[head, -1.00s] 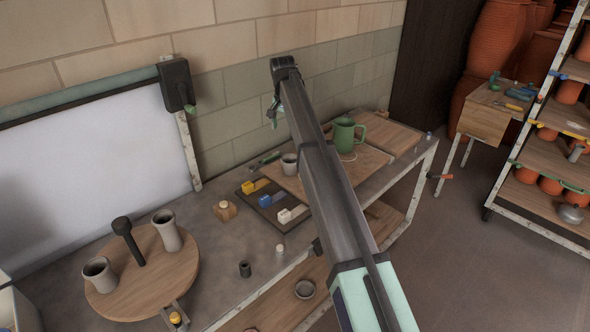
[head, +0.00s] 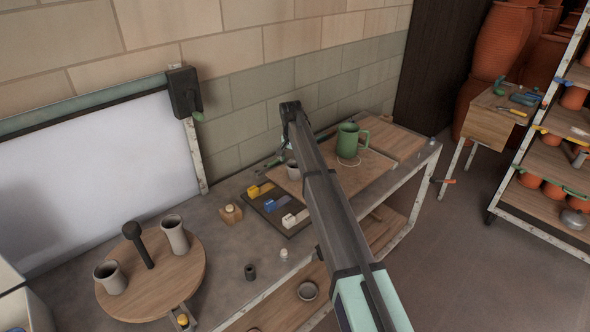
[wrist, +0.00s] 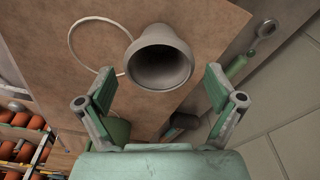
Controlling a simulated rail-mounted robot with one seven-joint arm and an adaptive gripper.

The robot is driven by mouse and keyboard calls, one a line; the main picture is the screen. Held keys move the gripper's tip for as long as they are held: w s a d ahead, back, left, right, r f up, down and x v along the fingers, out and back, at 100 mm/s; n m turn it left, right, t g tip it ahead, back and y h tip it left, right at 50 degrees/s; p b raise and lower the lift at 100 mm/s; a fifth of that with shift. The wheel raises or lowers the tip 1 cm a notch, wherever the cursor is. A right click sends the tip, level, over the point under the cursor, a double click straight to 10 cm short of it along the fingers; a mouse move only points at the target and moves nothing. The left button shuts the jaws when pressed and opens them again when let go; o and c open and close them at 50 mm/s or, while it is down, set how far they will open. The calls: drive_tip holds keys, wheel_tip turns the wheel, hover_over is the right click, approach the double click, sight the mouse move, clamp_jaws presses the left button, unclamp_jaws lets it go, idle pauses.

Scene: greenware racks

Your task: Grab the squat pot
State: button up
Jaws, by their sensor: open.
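The squat grey pot (wrist: 159,62) stands on a wooden board, its dark open mouth facing my wrist camera. In the head view the pot (head: 293,170) is partly covered by my arm. My gripper (wrist: 159,75) is open and empty, with one green-padded finger on each side of the pot's mouth in the wrist view. A gap shows between each finger and the pot, and I cannot tell how far above the rim the fingertips are. In the head view the gripper is mostly hidden behind my arm.
A green mug (head: 348,140) stands on the board near the pot. A dark tray (head: 271,212) with coloured blocks lies in front. A round wooden board (head: 190,277) with two taller grey cups is at left. The brick wall (head: 240,90) is close behind the bench.

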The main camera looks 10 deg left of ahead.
sight(295, 164)
drive_tip(key=shift+w+d+f+p, duration=0.1)
drive_tip(key=shift+f+p, duration=0.35)
drive_tip(key=shift+f, duration=0.75)
drive_tip(key=shift+w+f+p, duration=0.1)
drive_tip(key=shift+f+p, duration=0.3)
drive_tip(key=shift+f, duration=0.75)
drive_tip(key=shift+s, duration=0.1)
drive_tip(key=c, duration=1.1)
drive_tip(key=shift+r, duration=0.1)
